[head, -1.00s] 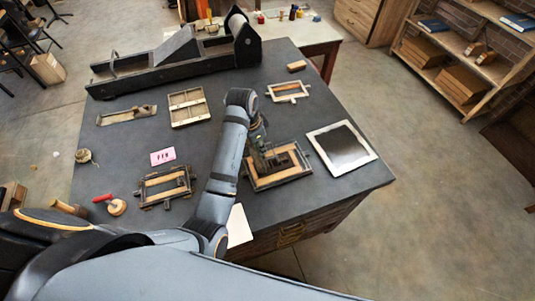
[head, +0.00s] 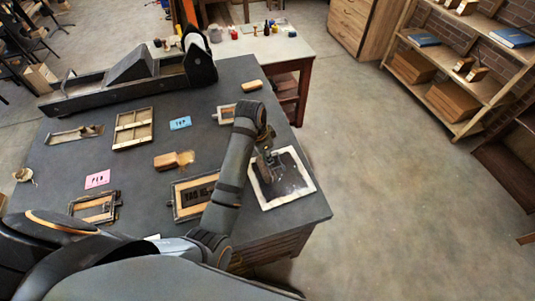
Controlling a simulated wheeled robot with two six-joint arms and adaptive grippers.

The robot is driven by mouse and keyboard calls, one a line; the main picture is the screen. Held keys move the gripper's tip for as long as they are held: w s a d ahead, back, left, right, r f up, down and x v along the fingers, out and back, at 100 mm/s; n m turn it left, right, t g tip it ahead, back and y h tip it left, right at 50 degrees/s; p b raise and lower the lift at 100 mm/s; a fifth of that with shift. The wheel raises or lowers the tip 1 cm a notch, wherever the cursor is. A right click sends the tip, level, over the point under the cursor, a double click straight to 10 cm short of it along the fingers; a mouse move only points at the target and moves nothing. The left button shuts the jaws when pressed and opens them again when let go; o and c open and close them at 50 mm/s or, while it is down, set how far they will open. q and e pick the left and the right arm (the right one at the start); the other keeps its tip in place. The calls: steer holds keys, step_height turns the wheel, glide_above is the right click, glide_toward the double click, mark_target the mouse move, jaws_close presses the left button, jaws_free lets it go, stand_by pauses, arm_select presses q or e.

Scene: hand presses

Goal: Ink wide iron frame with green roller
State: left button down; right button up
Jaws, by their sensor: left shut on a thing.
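My left gripper (head: 268,172) is over the ink slab (head: 300,192), a dark plate with a pale border at the table's right. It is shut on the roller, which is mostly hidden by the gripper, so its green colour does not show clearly. I cannot tell whether the roller touches the slab. An iron frame (head: 177,211) with dark blocks in a wooden surround lies just left of the slab, partly behind my left forearm. It appears to be the wide iron frame. My right gripper is not in view.
A smaller frame (head: 226,121) lies behind my forearm, and another frame (head: 93,208) at the front left. A long black press (head: 110,88) fills the back.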

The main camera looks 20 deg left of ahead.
mark_target(264, 165)
arm_select(q)
steer(key=shift+w+d, duration=0.1)
steer(key=shift+d, duration=0.1)
steer(key=shift+a, duration=0.15)
steer(key=shift+s+a+f, duration=0.3)
steer(key=shift+a+f, duration=0.05)
steer(key=shift+f, duration=0.15)
steer(key=shift+s+a+f, duration=0.25)
steer(key=shift+a+f, duration=0.1)
steer(key=shift+f, duration=0.15)
steer(key=shift+d+x, duration=0.15)
steer(key=shift+x, duration=0.6)
steer(key=shift+d+x, duration=0.15)
steer(key=shift+x, duration=0.65)
steer(key=shift+a, duration=0.1)
steer(key=shift+s+a, duration=0.1)
steer(key=shift+a, duration=0.05)
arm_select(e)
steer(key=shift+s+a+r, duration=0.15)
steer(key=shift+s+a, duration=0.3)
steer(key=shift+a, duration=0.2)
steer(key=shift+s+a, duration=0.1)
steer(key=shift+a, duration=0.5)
arm_select(q)
steer(key=shift+f, duration=0.35)
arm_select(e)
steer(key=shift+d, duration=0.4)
